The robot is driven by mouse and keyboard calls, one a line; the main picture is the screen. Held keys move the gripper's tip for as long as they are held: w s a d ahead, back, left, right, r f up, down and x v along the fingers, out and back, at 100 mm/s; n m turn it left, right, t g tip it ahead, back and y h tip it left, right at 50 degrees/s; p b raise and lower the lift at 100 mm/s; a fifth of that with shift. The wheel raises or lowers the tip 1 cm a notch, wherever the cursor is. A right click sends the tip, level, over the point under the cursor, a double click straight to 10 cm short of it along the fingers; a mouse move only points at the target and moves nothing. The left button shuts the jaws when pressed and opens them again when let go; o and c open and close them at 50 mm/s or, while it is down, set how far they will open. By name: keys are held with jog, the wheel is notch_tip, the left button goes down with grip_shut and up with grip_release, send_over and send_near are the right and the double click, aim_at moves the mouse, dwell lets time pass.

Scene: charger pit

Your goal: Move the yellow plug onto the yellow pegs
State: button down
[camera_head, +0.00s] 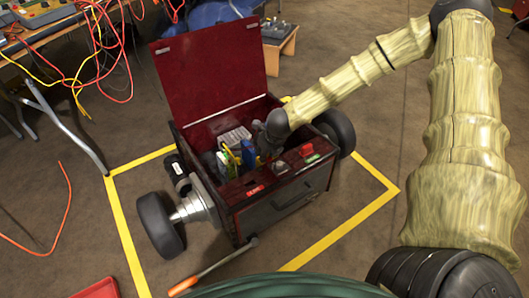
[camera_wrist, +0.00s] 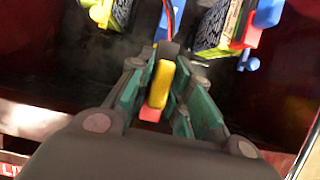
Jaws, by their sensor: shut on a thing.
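The yellow plug (camera_wrist: 159,84) is between the green-padded fingers of my gripper (camera_wrist: 165,75) in the wrist view, with a small red part at its lower end. A dark and red cable runs up beyond the fingertips. In the head view my gripper (camera_head: 270,150) is down inside the open red box (camera_head: 208,68), and the plug cannot be made out there. Two battery-like blocks with yellow-green parts stand beyond the fingers, one at the left (camera_wrist: 118,14) and one at the right (camera_wrist: 213,30). I cannot tell which parts are the yellow pegs.
A red connector (camera_wrist: 240,35) and blue parts (camera_wrist: 267,14) sit at the right block. The red box is on a wheeled cart inside yellow floor tape (camera_head: 126,240). An orange-handled lever (camera_head: 184,286) sticks out in front. A table with cables (camera_head: 50,35) stands at the left.

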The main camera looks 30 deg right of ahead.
jog(key=shift+f+b, duration=0.4)
jog(key=shift+f, duration=0.4)
jog(key=c, duration=1.2)
grip_release()
jog(key=shift+c, duration=0.2)
jog(key=shift+r, duration=0.1)
jog(key=v, duration=1.2)
